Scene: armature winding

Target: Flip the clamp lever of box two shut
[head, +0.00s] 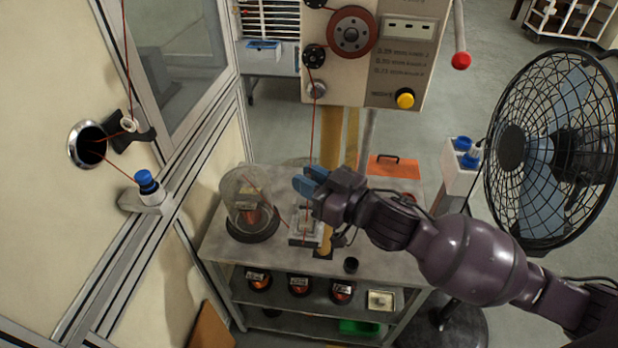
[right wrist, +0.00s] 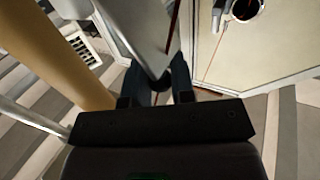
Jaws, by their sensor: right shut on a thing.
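A small pale box-like fixture (head: 304,230) sits on the grey bench top, left of the yellow post. I cannot make out its clamp lever clearly. My right gripper (head: 311,182) has blue fingers and is above this fixture. It is shut on a small dark piece (right wrist: 160,82), seen between the fingertips in the right wrist view; I cannot tell for sure whether this is the lever's end. A thin red wire (head: 310,120) runs down from the pulleys past the fingers to the fixture. My left gripper is not in view.
The yellow post (head: 329,135) is close behind my right gripper. An orange case (head: 394,167) and a large fan (head: 552,145) are to the right. Spools (head: 299,285) are on the shelf below.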

